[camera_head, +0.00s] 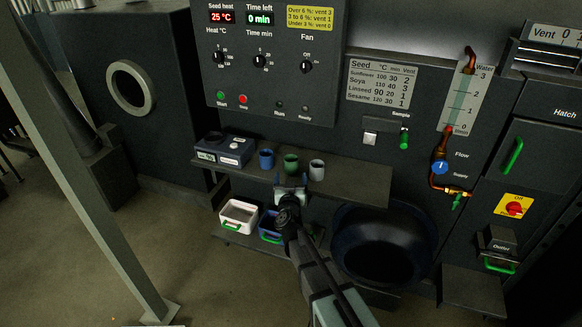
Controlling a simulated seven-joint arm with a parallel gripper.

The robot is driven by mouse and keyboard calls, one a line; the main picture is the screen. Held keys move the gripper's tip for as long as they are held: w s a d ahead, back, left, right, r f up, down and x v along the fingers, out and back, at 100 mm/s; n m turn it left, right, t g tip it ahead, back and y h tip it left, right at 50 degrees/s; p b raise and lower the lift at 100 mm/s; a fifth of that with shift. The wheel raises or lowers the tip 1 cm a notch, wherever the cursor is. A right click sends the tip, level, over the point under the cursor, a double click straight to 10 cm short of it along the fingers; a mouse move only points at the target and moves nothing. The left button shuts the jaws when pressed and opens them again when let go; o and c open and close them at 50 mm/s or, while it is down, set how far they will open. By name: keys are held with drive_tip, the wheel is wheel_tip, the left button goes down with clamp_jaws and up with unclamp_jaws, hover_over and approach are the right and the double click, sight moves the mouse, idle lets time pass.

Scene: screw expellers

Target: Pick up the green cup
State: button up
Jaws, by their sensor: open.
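The green cup (291,163) stands upright on a dark shelf (345,184), between a blue cup (266,159) on its left and a whitish-grey cup (317,171) on its right. My gripper (291,182) is just below the green cup in the picture, at the front of the shelf. Its fingers point up toward the cup and are open, with nothing seen between them. I cannot tell how far the fingers are from the cup.
A box with a small display (224,150) stands on the shelf's left end. Below are a white bin (239,215) and a blue bin (268,226) with green handles. A large dark round basin (384,243) is to the right. The shelf's right part is clear.

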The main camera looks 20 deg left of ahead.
sight(291, 166)
drive_tip(key=x, duration=0.9)
drive_tip(key=shift+w+a, duration=0.2)
drive_tip(key=c, duration=1)
